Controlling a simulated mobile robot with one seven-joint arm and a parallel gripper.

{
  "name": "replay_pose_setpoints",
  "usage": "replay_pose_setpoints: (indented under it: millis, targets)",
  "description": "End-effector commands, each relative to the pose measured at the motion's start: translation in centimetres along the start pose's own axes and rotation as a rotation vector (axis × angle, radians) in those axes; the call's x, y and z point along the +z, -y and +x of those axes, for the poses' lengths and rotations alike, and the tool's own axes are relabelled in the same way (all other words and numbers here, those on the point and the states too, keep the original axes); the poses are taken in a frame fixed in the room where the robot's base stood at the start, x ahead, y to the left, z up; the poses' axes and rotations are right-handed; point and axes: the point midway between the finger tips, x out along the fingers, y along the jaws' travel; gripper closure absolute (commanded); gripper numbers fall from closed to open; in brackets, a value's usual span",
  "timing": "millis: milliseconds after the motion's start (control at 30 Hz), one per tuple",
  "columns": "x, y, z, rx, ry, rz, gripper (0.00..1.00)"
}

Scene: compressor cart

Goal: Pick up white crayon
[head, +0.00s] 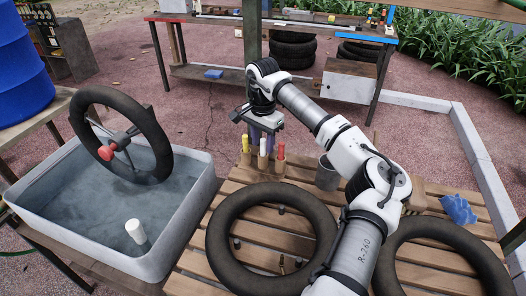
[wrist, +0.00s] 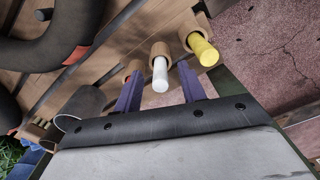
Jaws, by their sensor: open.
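The white crayon (head: 263,146) stands upright in a small brown holder, between a yellow crayon (head: 245,143) and a red crayon (head: 281,151). In the wrist view, the white crayon (wrist: 160,76) points towards the camera, with its lower part inside the holder. My gripper (head: 261,133) is directly above the crayons, pointing down. In the wrist view, the purple fingers of my gripper (wrist: 160,72) are open, one on each side of the white crayon. The red crayon (wrist: 134,70) is partly hidden behind the left finger. Whether either finger touches the white crayon cannot be told.
The yellow crayon (wrist: 203,49) stands beyond the right finger. A grey cup (head: 327,174) is right of the holders on the slatted table (head: 187,262). Tires (head: 222,244) lie in front. A water tub (head: 190,215) stands at left, and a blue glove (head: 458,210) lies at right.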

Motion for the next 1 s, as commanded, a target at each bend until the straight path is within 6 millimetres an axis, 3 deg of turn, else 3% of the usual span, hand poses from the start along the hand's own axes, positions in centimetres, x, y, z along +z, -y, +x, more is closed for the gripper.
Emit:
replay_pose_setpoints:
  millis: [67,400,767,1000]
  targets:
    - [0.0,0.0,0.0,0.0,0.0,0.0,0.59]
    - [0.0,0.0,0.0,0.0,0.0,0.0,1.0]
    - [0.0,0.0,-0.3,0.0,-0.001,0.001,1.0]
    - [-0.1,0.0,-2.7,-0.001,-0.004,0.0,1.0]
